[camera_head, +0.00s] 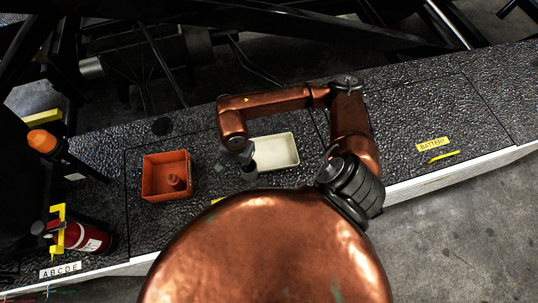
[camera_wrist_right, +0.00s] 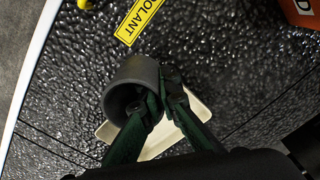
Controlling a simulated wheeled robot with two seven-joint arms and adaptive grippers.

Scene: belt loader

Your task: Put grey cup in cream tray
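The dark grey cup (camera_wrist_right: 132,82) is in my right gripper (camera_wrist_right: 163,92), seen closely in the right wrist view. The green fingers pinch its wall at the rim, one finger at the mouth and the other outside. The cup is tilted in that view, its mouth toward the camera. The cream tray (camera_head: 280,149) lies on the dark textured deck and looks empty in the head view. My right gripper (camera_head: 244,164) is at the tray's left end, with the cup small and dark there. Part of the tray (camera_wrist_right: 163,139) shows behind the fingers. My left gripper is not in view.
An orange bin (camera_head: 150,176) with an orange item inside stands left of the tray. A fire extinguisher (camera_head: 85,238) and an orange-topped beacon (camera_head: 42,141) are at far left. The deck (camera_head: 430,110) is clear to the right, around a yellow battery label (camera_head: 432,145).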

